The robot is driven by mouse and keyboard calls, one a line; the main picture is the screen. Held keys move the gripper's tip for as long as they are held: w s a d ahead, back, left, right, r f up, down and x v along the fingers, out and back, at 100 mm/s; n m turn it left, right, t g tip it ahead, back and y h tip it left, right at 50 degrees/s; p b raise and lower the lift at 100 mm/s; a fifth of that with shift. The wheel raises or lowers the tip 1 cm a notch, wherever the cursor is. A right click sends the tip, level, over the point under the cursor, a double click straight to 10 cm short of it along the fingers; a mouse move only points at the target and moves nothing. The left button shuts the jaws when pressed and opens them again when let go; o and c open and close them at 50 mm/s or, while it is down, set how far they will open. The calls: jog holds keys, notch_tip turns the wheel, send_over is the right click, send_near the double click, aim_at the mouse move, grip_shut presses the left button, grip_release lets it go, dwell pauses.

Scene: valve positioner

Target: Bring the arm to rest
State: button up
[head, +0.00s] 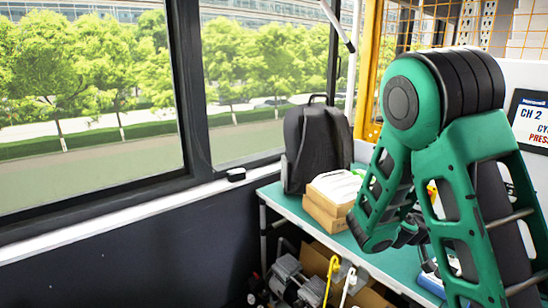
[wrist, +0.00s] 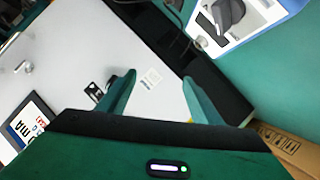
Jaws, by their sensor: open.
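My green and black arm is bent in a high fold across the right of the head view, over the teal workbench (head: 291,206). My gripper (wrist: 159,79) shows in the wrist view with its two green fingers spread apart and nothing between them. In the head view I cannot make the fingers out clearly behind my arm. Beyond the fingers in the wrist view is a pale panel (wrist: 70,50) with small fittings and a printed label. A white and blue device (wrist: 245,22) with a grey knob is at the upper right, apart from the fingers.
A black backpack (head: 318,148) and cardboard boxes (head: 326,209) with white stuff on top stand on the bench left of my arm. A sign (head: 530,120) hangs at the right. Machinery (head: 290,278) sits below the bench. The floor side at lower left looks clear.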

jog(key=s+f+m+g+y, duration=0.25)
jog(key=s+g+y, duration=0.35)
jog(key=s, duration=1)
jog(key=s+a+r+n+y, duration=0.1)
jog(key=s+a+r+y, duration=0.1)
jog(key=s+a, duration=0.3)
jog(key=s+a+r+n+t+y, duration=0.1)
jog(key=s+a+r+y, duration=0.2)
jog(key=s, duration=0.6)
jog(key=a+y, duration=0.2)
jog(key=shift+s+a+t+y, duration=0.15)
jog(key=shift+a+t+y, duration=0.05)
jog(key=shift+t+y, duration=0.1)
jog(key=shift+w+f, duration=0.25)
jog(key=shift+w, duration=0.35)
